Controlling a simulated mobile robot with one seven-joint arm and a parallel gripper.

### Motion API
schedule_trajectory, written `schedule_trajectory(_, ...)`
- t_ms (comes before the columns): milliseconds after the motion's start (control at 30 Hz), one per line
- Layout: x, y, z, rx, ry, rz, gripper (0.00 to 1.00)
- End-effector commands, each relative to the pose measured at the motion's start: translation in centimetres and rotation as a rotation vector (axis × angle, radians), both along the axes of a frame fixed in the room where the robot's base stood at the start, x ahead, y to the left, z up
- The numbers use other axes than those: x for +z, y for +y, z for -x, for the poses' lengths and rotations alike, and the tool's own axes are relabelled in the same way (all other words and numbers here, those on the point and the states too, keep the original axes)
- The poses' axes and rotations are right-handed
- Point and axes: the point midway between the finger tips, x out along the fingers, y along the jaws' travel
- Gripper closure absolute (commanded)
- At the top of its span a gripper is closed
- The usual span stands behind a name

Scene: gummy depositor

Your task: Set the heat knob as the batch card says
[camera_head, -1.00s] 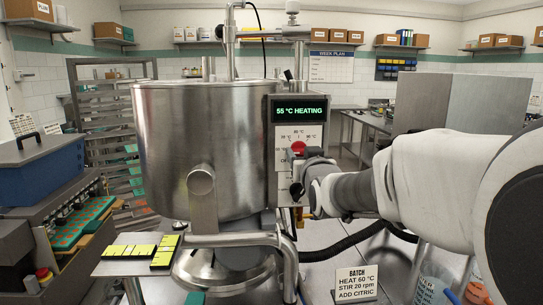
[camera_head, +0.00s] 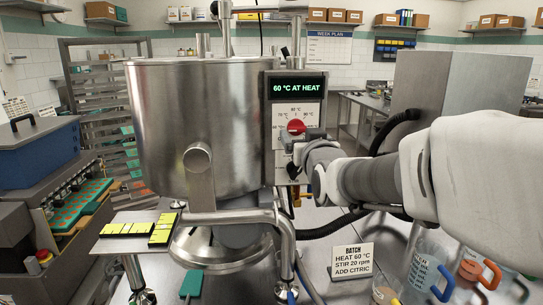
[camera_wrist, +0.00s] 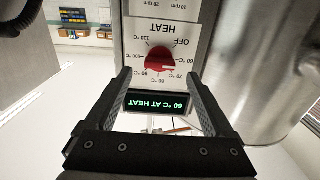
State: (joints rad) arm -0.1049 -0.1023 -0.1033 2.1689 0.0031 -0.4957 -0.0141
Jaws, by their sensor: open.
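The red heat knob (camera_head: 296,127) is on the control panel of the steel kettle. In the wrist view, which is upside down, the knob (camera_wrist: 159,60) sits under the word HEAT in a ring of temperature marks. Which mark its pointer meets is too small to tell. The display (camera_head: 299,88) reads "60 °C AT HEAT". The batch card (camera_head: 352,260) reads HEAT 60 °C, STIR 20 rpm, ADD CITRIC. My gripper (camera_wrist: 158,77) is open, its fingers apart and empty, with the knob just beyond the tips.
The steel kettle (camera_head: 195,130) stands left of the panel. A yellow-marked tray (camera_head: 125,243) is on its front left. Clear jugs with coloured handles (camera_head: 425,270) stand at the lower right. A steel cabinet (camera_head: 432,90) is behind my arm.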

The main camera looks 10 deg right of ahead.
Motion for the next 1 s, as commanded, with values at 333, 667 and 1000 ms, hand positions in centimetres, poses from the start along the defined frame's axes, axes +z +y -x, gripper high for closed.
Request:
schedule_trajectory(333, 0.1, -0.1, 5.8, -0.001, -0.004, -0.001, 0.12)
schedule_trajectory(667, 0.1, -0.1, 10.7, -0.001, -0.004, -0.001, 0.12)
schedule_trajectory(1000, 0.1, 0.0, 13.5, -0.001, -0.002, -0.001, 0.12)
